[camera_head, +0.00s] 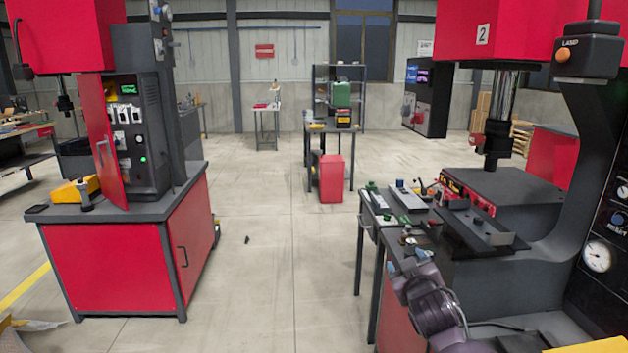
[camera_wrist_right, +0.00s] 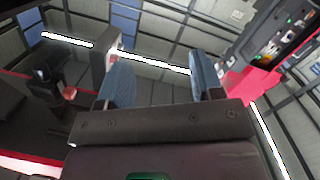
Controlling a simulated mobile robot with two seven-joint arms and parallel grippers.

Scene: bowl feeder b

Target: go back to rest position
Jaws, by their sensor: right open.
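My right arm comes in from the lower right of the head view, and its gripper (camera_head: 409,247) is raised in front of the near corner of the press table. In the right wrist view the two blue-padded fingers of this gripper (camera_wrist_right: 160,74) stand wide apart with nothing between them. Behind the fingers the wrist view shows the hall's wall and light strips, tilted. My left gripper is in neither view.
A press (camera_head: 500,185) with a black bed stands at the right, close to my right arm. A side table (camera_head: 366,222) holds small parts and trays. A red cabinet (camera_head: 120,265) with an open control box stands left. A red bin (camera_head: 331,178) stands mid-back.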

